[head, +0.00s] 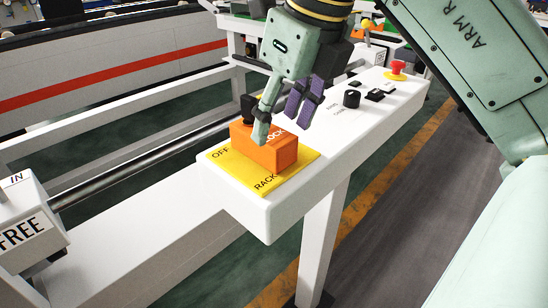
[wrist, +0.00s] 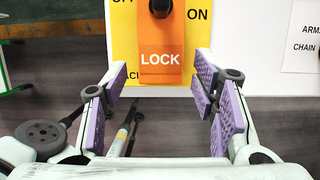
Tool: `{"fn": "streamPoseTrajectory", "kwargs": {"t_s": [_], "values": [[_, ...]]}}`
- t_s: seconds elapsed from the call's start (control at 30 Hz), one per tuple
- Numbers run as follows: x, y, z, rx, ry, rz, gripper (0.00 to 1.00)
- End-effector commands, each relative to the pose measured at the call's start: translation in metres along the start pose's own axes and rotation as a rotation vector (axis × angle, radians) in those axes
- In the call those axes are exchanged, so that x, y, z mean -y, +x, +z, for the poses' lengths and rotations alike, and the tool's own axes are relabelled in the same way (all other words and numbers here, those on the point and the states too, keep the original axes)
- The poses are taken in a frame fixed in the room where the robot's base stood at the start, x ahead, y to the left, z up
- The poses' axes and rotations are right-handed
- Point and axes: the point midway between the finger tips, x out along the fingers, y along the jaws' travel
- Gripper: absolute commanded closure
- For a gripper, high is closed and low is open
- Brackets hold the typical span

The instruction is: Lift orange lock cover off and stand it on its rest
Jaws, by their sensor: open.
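The orange lock cover (head: 278,152), a box lettered LOCK, sits on a yellow plate (head: 262,190) marked OFF and RACK at the near end of a white beam. In the wrist view the cover (wrist: 160,62) is upper middle, with a black knob (wrist: 160,8) at its far end and ON beside it. My gripper (head: 281,126) is open and close above the cover; one finger overlaps it in the head view. In the wrist view its purple-padded fingers (wrist: 157,92) are spread wide to either side, with nothing between them. I cannot make out the cover's rest.
On the white beam (head: 225,196) beyond the cover are a black dial (head: 352,99), black switches (head: 375,95) and a red mushroom button (head: 397,67). A box marked FREE (head: 22,230) stands at left. A dark rail runs left of the plate.

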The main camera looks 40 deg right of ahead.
Motion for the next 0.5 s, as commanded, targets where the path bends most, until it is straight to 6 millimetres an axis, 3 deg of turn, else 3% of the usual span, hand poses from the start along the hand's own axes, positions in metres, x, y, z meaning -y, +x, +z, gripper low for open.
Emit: {"fn": "streamPoseTrajectory", "kwargs": {"t_s": [0.03, 0.2, 0.5], "values": [[0.000, 0.013, -0.002, -0.001, -0.001, 0.000, 0.47], [0.000, 0.028, -0.001, -0.001, -0.001, 0.000, 0.47], [0.000, 0.032, 0.000, 0.000, 0.000, -0.001, 0.47]]}}
